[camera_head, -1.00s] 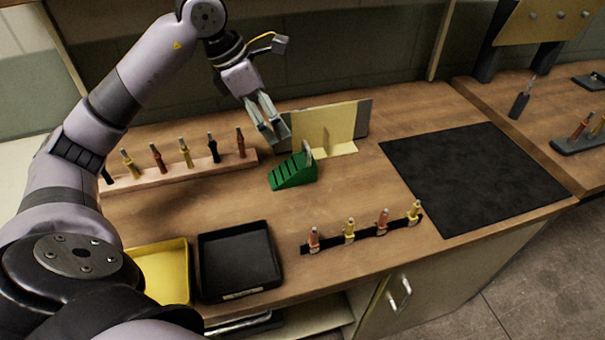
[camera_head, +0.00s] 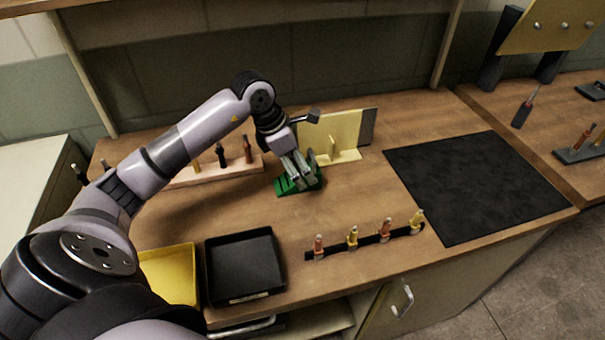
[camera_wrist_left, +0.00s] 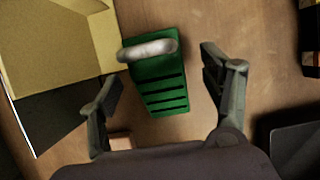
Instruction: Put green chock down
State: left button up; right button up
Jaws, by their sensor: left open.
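The green chock (camera_head: 284,186) stands on the wooden bench in front of the yellow angled panel. In the left wrist view the green chock (camera_wrist_left: 160,88) shows its dark slots and a pale rounded handle at one end. My left gripper (camera_head: 302,184) is over the chock and hides part of it in the head view. In the left wrist view the left gripper (camera_wrist_left: 160,88) is open, with one finger on each side of the chock and gaps between the fingers and the chock. My right gripper is not in view.
The yellow panel (camera_head: 336,132) stands close behind the chock. A wooden rack (camera_head: 215,173) with several tools is to the left. A black tray (camera_head: 243,265), a yellow tray (camera_head: 170,274) and a black strip (camera_head: 368,240) are in front. A black mat (camera_head: 475,185) lies right.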

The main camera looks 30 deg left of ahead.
pick_arm(q)
jog(key=x, duration=0.3)
jog(key=shift+w+f, duration=0.15)
jog(key=shift+w, duration=0.1)
jog(key=c, duration=1.5)
jog(key=shift+c, duration=0.9)
